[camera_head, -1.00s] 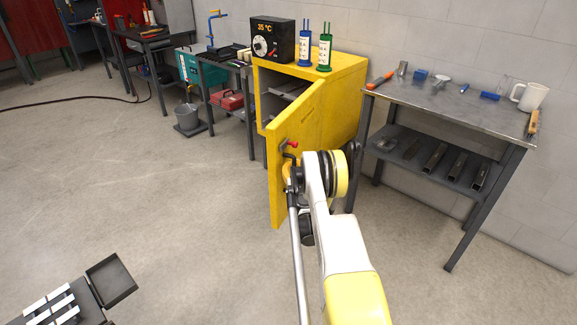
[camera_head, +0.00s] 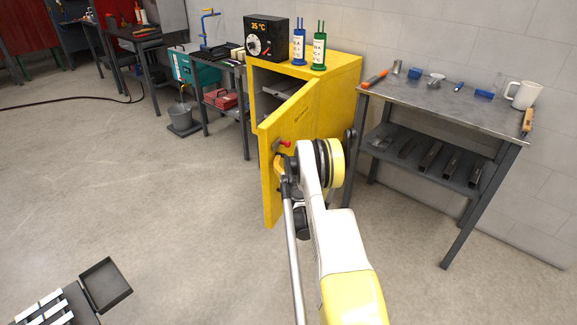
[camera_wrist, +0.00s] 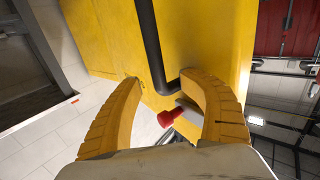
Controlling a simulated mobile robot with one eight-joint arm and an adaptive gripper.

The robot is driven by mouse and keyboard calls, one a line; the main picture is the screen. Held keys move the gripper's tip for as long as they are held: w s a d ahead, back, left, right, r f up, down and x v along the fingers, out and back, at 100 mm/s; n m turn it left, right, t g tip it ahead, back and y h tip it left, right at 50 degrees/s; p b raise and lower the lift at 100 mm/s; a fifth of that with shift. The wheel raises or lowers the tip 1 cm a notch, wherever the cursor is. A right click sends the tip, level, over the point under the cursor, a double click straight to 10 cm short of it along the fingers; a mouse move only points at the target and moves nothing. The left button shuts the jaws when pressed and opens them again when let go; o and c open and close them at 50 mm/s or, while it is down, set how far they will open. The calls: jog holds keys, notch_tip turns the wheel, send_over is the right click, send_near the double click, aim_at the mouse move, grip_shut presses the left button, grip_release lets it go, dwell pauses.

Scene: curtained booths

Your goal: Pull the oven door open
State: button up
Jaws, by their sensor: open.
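The oven is a yellow cabinet (camera_head: 335,90) against the wall. Its yellow door (camera_head: 300,130) stands partly open, swung out toward me, with the dark interior and shelves showing at the left. A red-tipped lever (camera_head: 285,143) is on the door near its free edge. My gripper (camera_head: 279,165) is at the door's outer face, partly hidden by my arm. In the wrist view, my gripper (camera_wrist: 163,84) is open, its two yellow fingers either side of the lower end of a dark bar handle (camera_wrist: 150,45). The lever's red knob (camera_wrist: 166,118) shows between the fingers; I cannot tell whether they touch anything.
A metal table (camera_head: 440,104) with tools and a mug (camera_head: 523,95) is at right.

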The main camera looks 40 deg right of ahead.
aim_at(289, 143)
jog(key=r, duration=0.4)
jog(key=s+r, duration=0.1)
jog(key=r, duration=0.1)
jog(key=shift+d+r, duration=0.15)
jog(key=shift+d, duration=0.1)
jog(key=shift+w+r, duration=0.1)
jog(key=shift+r, duration=0.45)
jog(key=shift+a, duration=0.1)
